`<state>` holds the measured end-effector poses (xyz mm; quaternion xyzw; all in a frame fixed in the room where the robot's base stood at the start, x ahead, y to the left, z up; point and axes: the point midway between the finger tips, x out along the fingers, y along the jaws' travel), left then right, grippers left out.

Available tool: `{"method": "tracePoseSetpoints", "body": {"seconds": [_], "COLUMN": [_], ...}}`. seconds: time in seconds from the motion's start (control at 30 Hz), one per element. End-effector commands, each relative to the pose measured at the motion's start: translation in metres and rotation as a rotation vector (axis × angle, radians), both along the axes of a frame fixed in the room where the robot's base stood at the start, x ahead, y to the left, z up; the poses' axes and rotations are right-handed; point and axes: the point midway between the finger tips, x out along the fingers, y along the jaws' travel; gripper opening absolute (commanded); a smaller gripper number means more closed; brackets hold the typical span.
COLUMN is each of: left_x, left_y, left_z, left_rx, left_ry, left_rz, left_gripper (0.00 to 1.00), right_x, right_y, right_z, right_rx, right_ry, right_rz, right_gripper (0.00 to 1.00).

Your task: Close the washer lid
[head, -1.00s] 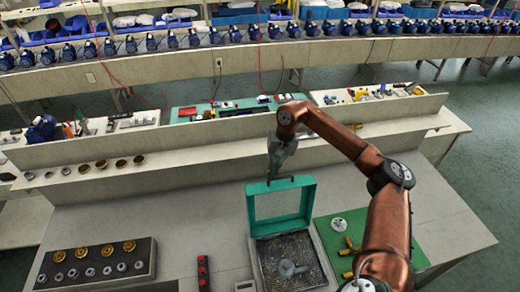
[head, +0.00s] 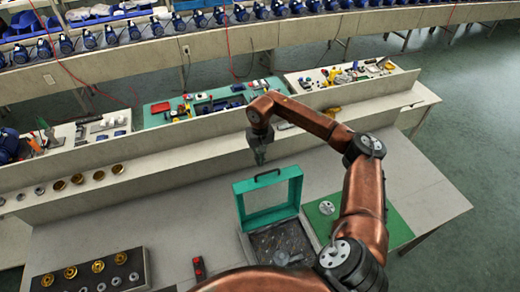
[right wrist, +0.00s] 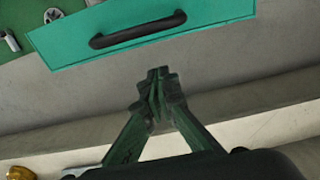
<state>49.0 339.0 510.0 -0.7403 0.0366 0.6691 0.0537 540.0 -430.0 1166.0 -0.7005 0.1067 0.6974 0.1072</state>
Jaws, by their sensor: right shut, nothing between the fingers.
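The washer (head: 286,245) is a shallow square box on the grey bench with a dark speckled inside. Its teal frame lid (head: 291,174) stands open, about upright, at the back edge. A black handle (head: 267,173) is on the lid's top bar. My right gripper (head: 260,160) is shut and empty, just behind and above the handle in the head view. In the right wrist view the shut fingertips (right wrist: 156,76) are apart from the lid (right wrist: 200,28) and its handle (right wrist: 137,31), with bare bench between. My left gripper is not in view.
A green mat (head: 396,225) with a pale round part (head: 326,208) lies right of the washer. A dark tray (head: 135,264) of rings and a red switch box (head: 199,268) are to the left. A raised ledge (head: 200,160) runs behind. Bench left of the lid is clear.

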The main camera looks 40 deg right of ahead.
Motion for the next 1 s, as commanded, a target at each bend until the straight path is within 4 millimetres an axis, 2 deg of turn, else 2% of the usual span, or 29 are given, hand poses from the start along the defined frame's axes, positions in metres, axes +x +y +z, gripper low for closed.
{"method": "tracePoseSetpoints", "body": {"seconds": [0.03,0.2,0.4,0.83,1.0], "left_x": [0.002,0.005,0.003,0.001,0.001], "left_y": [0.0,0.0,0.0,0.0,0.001], "left_z": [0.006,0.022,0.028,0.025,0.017], "left_rx": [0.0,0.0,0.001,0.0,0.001], "left_ry": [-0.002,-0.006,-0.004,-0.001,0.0], "left_rz": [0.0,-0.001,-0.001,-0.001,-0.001], "left_gripper": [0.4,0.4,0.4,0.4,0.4], "right_x": [-0.002,-0.024,-0.036,-0.036,-0.03], "right_y": [0.0,0.006,0.01,0.012,0.024], "right_z": [-0.008,0.003,0.005,0.004,0.005], "right_rx": [0.002,-0.001,0.0,-0.002,-0.018], "right_ry": [0.005,0.001,0.0,-0.006,-0.055], "right_rz": [-0.002,0.001,0.0,0.002,0.023], "right_gripper": [0.0,0.0,0.0,0.0,0.0]}}
